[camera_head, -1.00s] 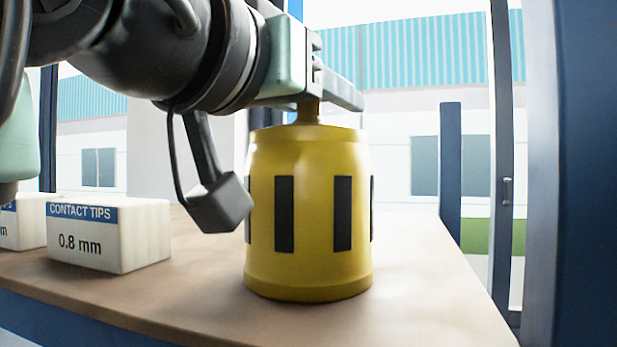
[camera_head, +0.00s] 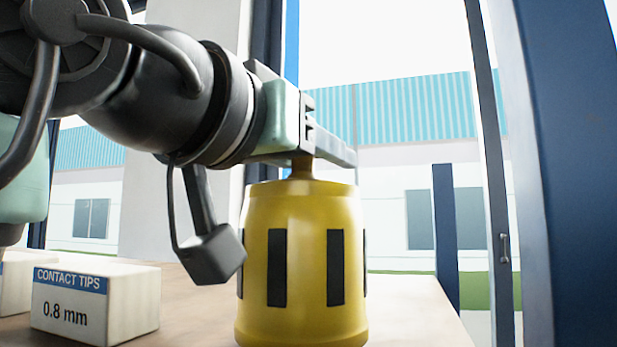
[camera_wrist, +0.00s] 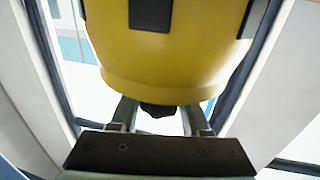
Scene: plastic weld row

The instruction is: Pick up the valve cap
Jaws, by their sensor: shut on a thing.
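The valve cap appears to be the yellow, barrel-shaped piece (camera_head: 307,270) with black stripes and a narrow neck on top, upright at the middle right in the head view. My gripper (camera_head: 335,150) is above it, shut on its neck. In the wrist view, the yellow body (camera_wrist: 175,65) fills the upper middle, beyond the two fingers of my gripper (camera_wrist: 158,115). The cap's base is at the bottom edge of the head view, so any gap beneath it is hard to see.
A white box labelled contact tips 0.8 mm (camera_head: 95,312) stands on the wooden table (camera_head: 400,315) to the left of the cap. Another white box (camera_head: 15,285) is partly cut off beside it. A dark blue post (camera_head: 575,180) stands at the right. The table right of the cap is bare.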

